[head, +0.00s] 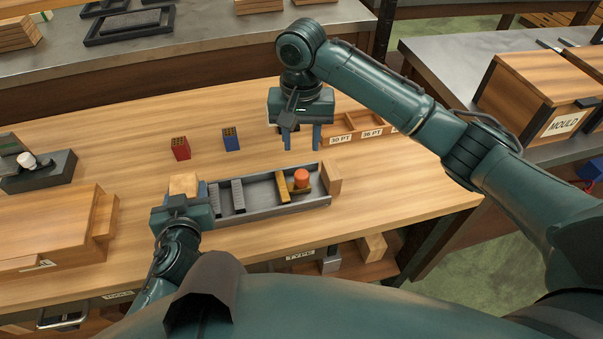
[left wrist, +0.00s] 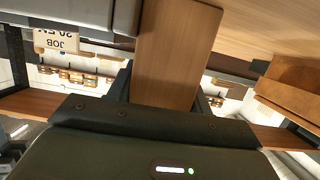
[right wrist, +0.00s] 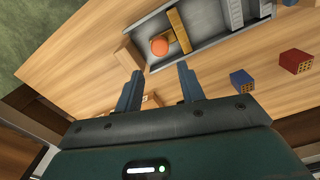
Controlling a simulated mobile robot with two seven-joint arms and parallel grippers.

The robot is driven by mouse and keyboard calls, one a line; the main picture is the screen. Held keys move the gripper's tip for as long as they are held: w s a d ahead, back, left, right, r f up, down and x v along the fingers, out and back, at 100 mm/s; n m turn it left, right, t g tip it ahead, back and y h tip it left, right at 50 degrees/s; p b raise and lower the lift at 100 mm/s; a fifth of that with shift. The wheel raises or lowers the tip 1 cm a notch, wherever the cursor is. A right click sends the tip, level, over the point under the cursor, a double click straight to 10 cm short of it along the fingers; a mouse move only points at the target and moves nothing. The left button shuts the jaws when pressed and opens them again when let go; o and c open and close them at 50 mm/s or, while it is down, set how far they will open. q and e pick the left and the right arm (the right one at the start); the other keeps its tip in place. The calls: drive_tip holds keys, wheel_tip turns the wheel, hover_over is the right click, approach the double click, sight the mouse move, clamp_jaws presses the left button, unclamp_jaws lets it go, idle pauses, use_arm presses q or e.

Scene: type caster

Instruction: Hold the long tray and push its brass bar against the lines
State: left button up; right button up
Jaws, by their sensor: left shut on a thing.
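The long grey tray (head: 262,205) lies on the bench, with a wooden block at each end. My left gripper (head: 183,193) is shut on its left wooden end block (head: 184,183), which fills the jaws in the left wrist view (left wrist: 175,60). Two grey lines of type (head: 238,196) stand across the tray's left part. The brass bar (head: 282,186) crosses the tray further right, with a gap between it and the lines. An orange knob (head: 301,178) sits beside it. My right gripper (head: 302,140) is open and empty, above and behind the tray's right part; its fingers show in the right wrist view (right wrist: 158,88).
A red block (head: 180,148) and a blue block (head: 231,138) stand behind the tray. A divided wooden case (head: 362,124) is behind my right gripper. Wooden boxes (head: 55,225) stand at the left. The bench front edge is close to the tray.

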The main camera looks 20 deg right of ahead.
sight(301, 173)
wheel_tip(301, 173, down, 11)
drive_tip(key=shift+f, duration=0.2)
drive_tip(key=shift+c, duration=0.5)
drive_tip(key=c, duration=0.5)
drive_tip(key=a, duration=0.8)
drive_tip(key=shift+a, duration=0.4)
drive_tip(key=shift+c, duration=0.2)
drive_tip(key=o, duration=0.6)
drive_tip(key=shift+o, duration=0.2)
drive_tip(key=shift+d, duration=0.1)
wheel_tip(301, 173, up, 12)
